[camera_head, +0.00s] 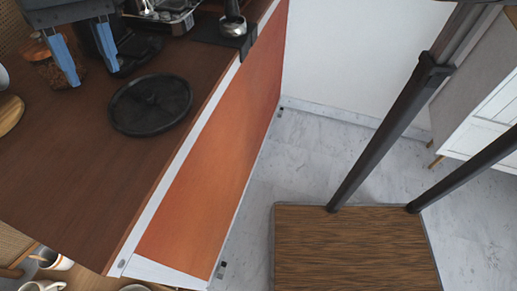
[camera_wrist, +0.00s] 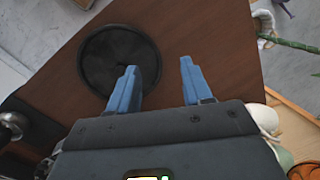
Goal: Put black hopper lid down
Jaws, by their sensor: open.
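The black hopper lid (camera_head: 150,104) is a round, dark disc with a raised rim. It lies flat on the brown cart top (camera_head: 60,160), near the cart's front edge. It also shows in the wrist view (camera_wrist: 110,62), left of the fingers, with the left finger overlapping its right side in the picture. My gripper (camera_head: 92,78) has two blue fingers spread apart with nothing between them. In the head view it is up and left of the lid, clear of it. In the wrist view the gripper (camera_wrist: 158,66) points over bare counter beside the lid.
A glass jar of brown contents (camera_head: 42,68) stands behind my left finger. A portafilter (camera_head: 232,24) rests on a black holder at the counter edge, near an espresso machine (camera_head: 165,12). Cups (camera_head: 52,260) sit on a lower shelf. Bare counter lies left of the lid.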

